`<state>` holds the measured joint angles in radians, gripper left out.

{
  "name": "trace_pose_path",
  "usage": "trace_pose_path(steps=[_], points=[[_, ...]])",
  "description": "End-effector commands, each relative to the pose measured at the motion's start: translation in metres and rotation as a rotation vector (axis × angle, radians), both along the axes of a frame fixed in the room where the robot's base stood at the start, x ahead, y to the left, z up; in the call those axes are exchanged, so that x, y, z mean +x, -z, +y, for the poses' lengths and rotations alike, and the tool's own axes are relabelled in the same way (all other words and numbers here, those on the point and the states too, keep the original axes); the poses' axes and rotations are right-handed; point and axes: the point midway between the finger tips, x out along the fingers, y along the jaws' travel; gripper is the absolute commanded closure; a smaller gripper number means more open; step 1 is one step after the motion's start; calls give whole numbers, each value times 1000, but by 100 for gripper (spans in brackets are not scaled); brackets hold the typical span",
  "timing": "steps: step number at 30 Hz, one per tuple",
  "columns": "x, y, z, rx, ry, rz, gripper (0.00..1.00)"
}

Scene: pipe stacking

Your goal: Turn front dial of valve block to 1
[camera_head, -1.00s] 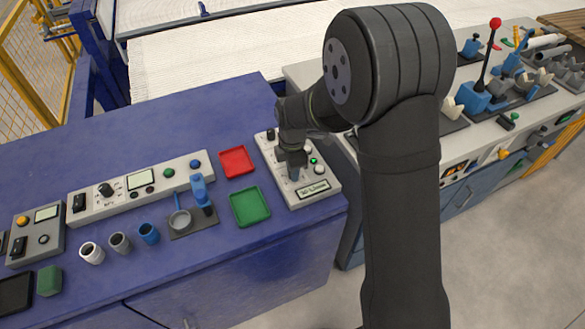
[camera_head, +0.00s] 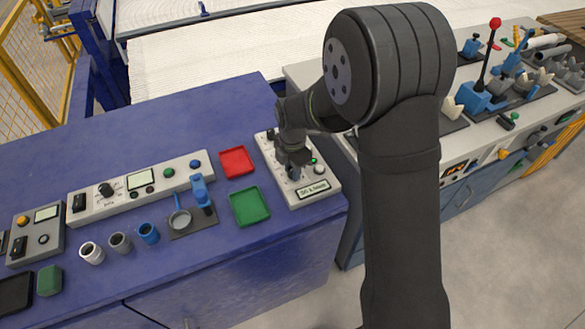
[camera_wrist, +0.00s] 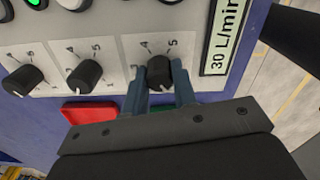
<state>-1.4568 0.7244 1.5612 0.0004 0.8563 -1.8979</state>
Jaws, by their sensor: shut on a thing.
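The light grey valve block (camera_head: 324,183) stands at the right end of the blue bench, and its display (camera_head: 312,188) shows in the wrist view reading 30 L/min (camera_wrist: 228,35). The wrist view shows a row of black dials. The front dial (camera_wrist: 160,75), closest to the display, has a white mark pointing downward in that view, away from the printed 4 and 5. My gripper (camera_wrist: 161,72) is shut on this front dial, one blue-grey finger on each side. In the head view my gripper (camera_head: 293,172) hides the dial.
Two other black dials (camera_wrist: 85,76) (camera_wrist: 22,80) sit beside the front one. A red tray (camera_head: 237,162) and a green tray (camera_head: 249,207) lie left of the block. White and green buttons (camera_wrist: 74,4) line the block's other side.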

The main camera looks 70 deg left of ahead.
Motion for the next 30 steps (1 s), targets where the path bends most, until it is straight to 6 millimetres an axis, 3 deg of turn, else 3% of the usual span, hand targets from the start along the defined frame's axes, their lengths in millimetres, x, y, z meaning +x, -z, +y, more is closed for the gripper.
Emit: trace_pose_path(steps=[2, 3, 6, 14, 19, 30], points=[[0, -1, 1, 3, -1, -1, 98], [0, -1, 1, 3, -1, -1, 71], [0, -1, 1, 2, 0, -1, 53], [0, -1, 0, 1, 0, -1, 53], [0, -13, 1, 5, 1, -1, 53], [0, -98, 1, 7, 0, -1, 53]])
